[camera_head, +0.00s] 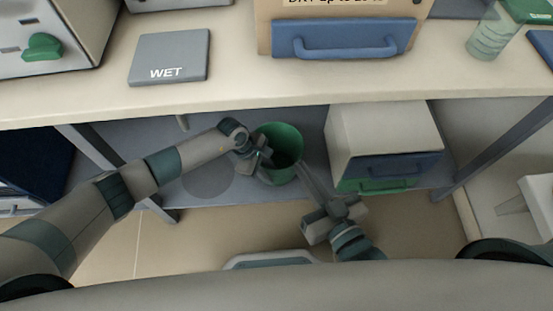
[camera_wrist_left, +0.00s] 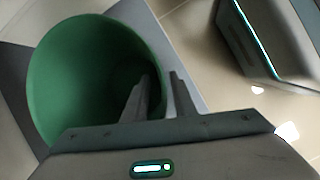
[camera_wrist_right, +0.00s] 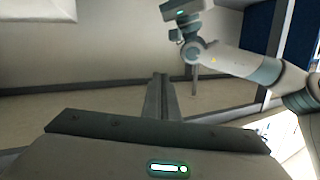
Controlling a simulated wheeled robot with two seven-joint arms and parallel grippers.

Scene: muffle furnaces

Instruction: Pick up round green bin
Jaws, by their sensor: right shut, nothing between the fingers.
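The round green bin (camera_head: 283,141) stands upright on the grey lower shelf under the counter, open at the top. My left gripper (camera_head: 262,163) is at its near left rim. In the left wrist view the bin (camera_wrist_left: 75,75) fills the left side, and my left gripper's fingers (camera_wrist_left: 161,78) straddle the rim, one inside and one outside, with a gap visible. My right gripper (camera_head: 306,172) is just right of the bin in the head view. Its fingers (camera_wrist_right: 160,82) are together and empty in the right wrist view.
A beige box with blue and green drawers (camera_head: 385,140) stands on the shelf right of the bin. Table legs stand at both sides.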

